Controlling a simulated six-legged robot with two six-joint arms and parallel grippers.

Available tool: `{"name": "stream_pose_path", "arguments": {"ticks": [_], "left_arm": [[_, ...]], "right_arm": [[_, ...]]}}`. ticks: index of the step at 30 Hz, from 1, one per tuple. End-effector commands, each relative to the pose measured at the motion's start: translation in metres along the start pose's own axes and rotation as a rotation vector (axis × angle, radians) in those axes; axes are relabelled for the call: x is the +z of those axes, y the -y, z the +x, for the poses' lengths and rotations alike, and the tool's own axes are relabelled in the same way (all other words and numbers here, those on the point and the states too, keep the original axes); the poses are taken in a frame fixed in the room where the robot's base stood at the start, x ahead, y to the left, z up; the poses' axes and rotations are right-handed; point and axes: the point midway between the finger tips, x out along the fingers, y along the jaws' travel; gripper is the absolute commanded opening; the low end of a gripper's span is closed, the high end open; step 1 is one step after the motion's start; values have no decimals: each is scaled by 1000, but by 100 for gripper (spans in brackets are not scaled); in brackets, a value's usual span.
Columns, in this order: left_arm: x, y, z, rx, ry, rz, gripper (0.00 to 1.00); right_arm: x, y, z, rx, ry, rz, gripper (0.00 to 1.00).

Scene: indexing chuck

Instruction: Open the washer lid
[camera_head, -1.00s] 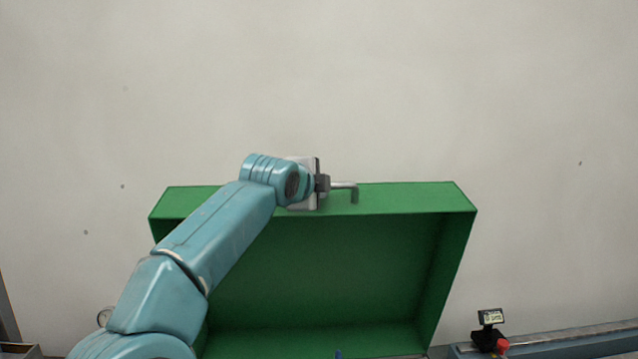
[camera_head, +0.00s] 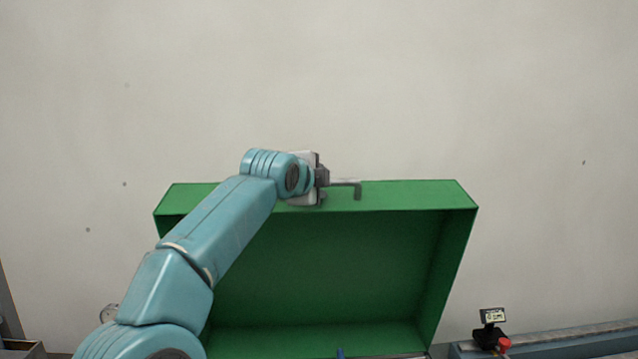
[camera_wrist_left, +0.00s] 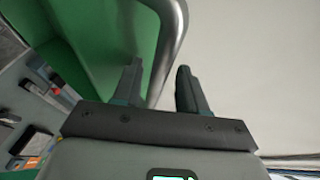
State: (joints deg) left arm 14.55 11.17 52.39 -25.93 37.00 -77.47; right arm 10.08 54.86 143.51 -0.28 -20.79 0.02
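The green washer lid (camera_head: 420,195) stands raised in the head view, its hollow inside facing me. A grey bent handle (camera_head: 357,190) sticks out at its top edge. My left gripper (camera_head: 325,178) is at the handle's left part. In the left wrist view, the two dark fingers of my left gripper (camera_wrist_left: 160,85) are apart, with the handle bar (camera_wrist_left: 172,50) running between them. Some gap shows beside the bar, so the fingers look open around it; contact is not clear. The green lid (camera_wrist_left: 110,35) shows beyond. My right gripper is not in view.
A small display on a black stand (camera_head: 491,325) with a red button is at the lower right, beside a grey-blue rail (camera_head: 570,338). The pale wall above the lid is clear.

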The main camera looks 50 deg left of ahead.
Motion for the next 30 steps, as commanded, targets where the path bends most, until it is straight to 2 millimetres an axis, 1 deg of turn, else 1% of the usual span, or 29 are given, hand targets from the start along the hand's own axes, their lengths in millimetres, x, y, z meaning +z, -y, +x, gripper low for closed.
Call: {"name": "stream_pose_path", "arguments": {"ticks": [5, 8, 11, 14, 15, 22, 24, 27, 30], "left_arm": [[0, -2, 0, 3, -1, 0, 42], [-1, -2, -8, 1, -2, 0, 42], [0, -4, -26, -1, -3, -1, 42], [1, -4, -52, -3, -4, 0, 42], [0, -4, -63, -3, -5, -2, 42], [1, -2, -123, -4, -6, -1, 42], [1, -2, -137, -3, -5, -2, 42], [1, 0, -152, -2, -4, 0, 42], [2, 0, -161, -2, -3, -1, 42]], "right_arm": [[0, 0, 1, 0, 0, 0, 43], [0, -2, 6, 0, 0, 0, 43], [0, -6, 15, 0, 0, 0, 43], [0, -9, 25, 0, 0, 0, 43], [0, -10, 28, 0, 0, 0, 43], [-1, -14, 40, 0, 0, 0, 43], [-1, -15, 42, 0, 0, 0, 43], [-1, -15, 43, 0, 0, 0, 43], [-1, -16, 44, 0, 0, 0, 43]]}}
